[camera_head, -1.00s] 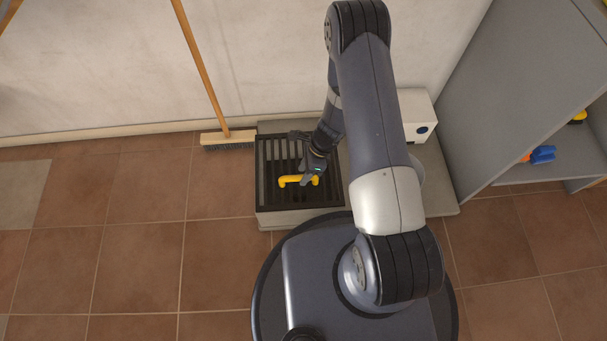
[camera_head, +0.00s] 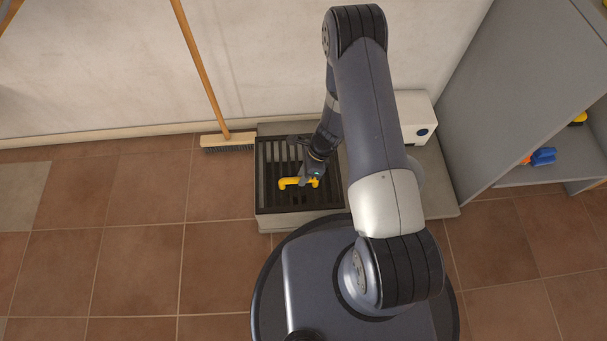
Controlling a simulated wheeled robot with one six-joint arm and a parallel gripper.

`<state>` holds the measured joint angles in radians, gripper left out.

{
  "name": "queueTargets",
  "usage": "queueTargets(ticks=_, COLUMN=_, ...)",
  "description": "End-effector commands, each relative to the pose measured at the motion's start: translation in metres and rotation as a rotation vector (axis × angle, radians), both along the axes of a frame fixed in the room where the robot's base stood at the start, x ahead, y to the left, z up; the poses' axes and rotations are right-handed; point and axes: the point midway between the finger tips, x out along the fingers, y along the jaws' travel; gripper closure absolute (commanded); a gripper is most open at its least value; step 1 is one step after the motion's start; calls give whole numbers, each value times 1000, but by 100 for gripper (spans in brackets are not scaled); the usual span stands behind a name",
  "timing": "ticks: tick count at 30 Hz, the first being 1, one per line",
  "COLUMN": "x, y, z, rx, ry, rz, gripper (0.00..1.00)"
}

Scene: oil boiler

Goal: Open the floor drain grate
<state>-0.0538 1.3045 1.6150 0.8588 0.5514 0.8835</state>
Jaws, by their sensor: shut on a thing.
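The floor drain grate (camera_head: 264,172) is a dark, slatted square set in a pale raised surround (camera_head: 283,222) at the middle of the view. A yellow handle (camera_head: 288,183) lies across its slats near the front half. My gripper (camera_head: 312,180) is above the right part of the grate, shut on the yellow handle at its right end. The fingertips are small, and the arm hides part of the grate's right side. The grate still sits over its surround; I cannot tell whether its front edge is slightly raised.
A broom (camera_head: 228,140) leans on the wall, its head beside the grate's left back corner. A white box (camera_head: 413,115) stands to the right behind my arm. A grey shelf (camera_head: 530,90) fills the right side. Tiled floor (camera_head: 135,235) at left is clear.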

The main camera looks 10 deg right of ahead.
Motion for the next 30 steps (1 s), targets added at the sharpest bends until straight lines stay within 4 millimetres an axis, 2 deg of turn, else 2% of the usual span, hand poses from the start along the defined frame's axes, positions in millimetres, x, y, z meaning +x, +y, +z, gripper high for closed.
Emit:
queueTargets(ticks=8, x=0, y=0, z=1, rx=0, ry=1, rz=0, gripper=100)
queueTargets(ticks=14, x=3, y=0, z=10, rx=0, ry=-2, rz=1, gripper=100)
queueTargets(ticks=22, x=21, y=-1, z=45, rx=0, ry=-7, rz=1, gripper=100)
queueTargets(ticks=30, x=57, y=-2, z=87, rx=-2, ry=-17, rz=-3, gripper=100)
